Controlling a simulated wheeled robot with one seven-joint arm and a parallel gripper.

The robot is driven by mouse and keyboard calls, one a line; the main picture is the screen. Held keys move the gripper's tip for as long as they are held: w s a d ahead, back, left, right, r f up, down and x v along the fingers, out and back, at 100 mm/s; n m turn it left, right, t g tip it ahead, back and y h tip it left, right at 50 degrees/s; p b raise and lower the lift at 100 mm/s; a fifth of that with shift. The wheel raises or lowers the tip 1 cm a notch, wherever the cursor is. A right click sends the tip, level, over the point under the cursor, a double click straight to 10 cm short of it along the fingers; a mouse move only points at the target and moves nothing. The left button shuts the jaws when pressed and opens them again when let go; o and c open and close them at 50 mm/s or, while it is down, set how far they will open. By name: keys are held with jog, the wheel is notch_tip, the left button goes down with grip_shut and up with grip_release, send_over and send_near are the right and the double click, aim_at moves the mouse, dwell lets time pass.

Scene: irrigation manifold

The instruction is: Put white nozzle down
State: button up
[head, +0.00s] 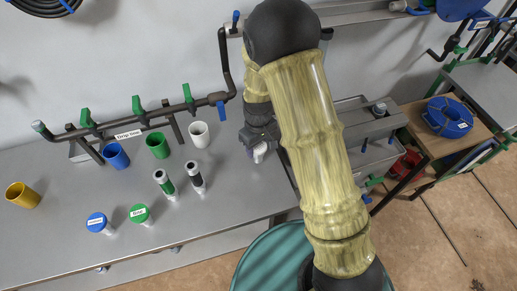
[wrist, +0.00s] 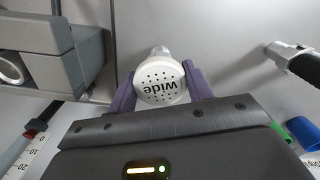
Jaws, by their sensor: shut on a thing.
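The white nozzle (wrist: 160,83) has a round perforated face marked "wide" and a narrower stem behind it. My gripper (wrist: 160,88) is shut on it, with one purple finger on each side. In the head view, my gripper (head: 262,138) is over the right part of the grey bench, and a little of the white nozzle (head: 259,153) shows below it. My arm hides much of the area to its right. I cannot tell whether the nozzle touches the bench.
On the bench (head: 60,255) are a white cup (head: 199,134), green cup (head: 157,146), blue cup (head: 117,156) and yellow cup (head: 23,195). Two wands (head: 164,182), a blue nozzle (head: 96,222) and a green nozzle (head: 139,213) stand nearer. A pipe manifold (head: 150,113) runs behind.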

jog(key=shift+f, duration=1.1)
jog(key=shift+f, duration=0.15)
jog(key=o, duration=1.1)
notch_tip(320, 180, up, 12)
jog(key=shift+r+b, duration=0.15)
jog(key=shift+b, duration=0.35)
jog(key=shift+w, duration=0.1)
